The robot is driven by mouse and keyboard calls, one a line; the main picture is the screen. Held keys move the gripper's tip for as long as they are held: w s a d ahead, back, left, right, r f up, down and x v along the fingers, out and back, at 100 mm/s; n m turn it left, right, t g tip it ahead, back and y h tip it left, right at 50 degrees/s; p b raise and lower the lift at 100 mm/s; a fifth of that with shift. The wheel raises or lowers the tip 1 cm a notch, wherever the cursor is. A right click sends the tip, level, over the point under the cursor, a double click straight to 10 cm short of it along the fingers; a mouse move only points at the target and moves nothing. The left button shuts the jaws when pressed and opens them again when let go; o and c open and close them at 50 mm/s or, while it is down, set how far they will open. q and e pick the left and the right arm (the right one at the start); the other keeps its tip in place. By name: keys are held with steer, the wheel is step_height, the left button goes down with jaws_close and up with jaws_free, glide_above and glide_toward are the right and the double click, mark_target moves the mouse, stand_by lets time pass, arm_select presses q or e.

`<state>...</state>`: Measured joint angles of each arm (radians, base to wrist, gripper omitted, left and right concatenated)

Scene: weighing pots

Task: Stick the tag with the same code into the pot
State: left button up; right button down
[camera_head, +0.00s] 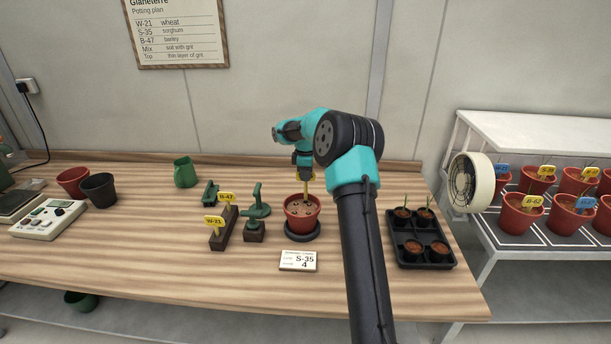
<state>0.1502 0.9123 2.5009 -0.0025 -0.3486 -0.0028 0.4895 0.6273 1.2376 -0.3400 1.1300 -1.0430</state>
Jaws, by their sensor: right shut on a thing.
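A terracotta-red pot (302,217) with brown soil stands on a dark saucer (303,236). A white card (298,261) in front of it reads S-35. My right gripper (305,176) points down over the pot and is shut on a yellow tag (309,188), whose lower part reaches down to the soil. I cannot tell how deep it goes, and its code is not readable. A brown tag rack (221,238) to the left holds yellow tags B-47 (227,197) and W-21 (214,221). My left gripper does not show.
A green tool (257,205) stands in a dark block left of the pot. A black seedling tray (424,256) lies right of my right arm. A scale (47,219) and empty pots (98,189) stand at the left. A planting-plan board (178,66) hangs behind. The front table is mostly clear.

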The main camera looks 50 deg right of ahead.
steer(key=shift+f, duration=2.6)
steer(key=c, duration=1.2)
jaws_free()
steer(key=shift+o, duration=0.5)
steer(key=o, duration=0.5)
steer(key=shift+c, duration=0.2)
steer(key=shift+r, duration=0.15)
steer(key=shift+r, duration=3.6)
steer(key=shift+r, duration=0.1)
steer(key=shift+r, duration=1.9)
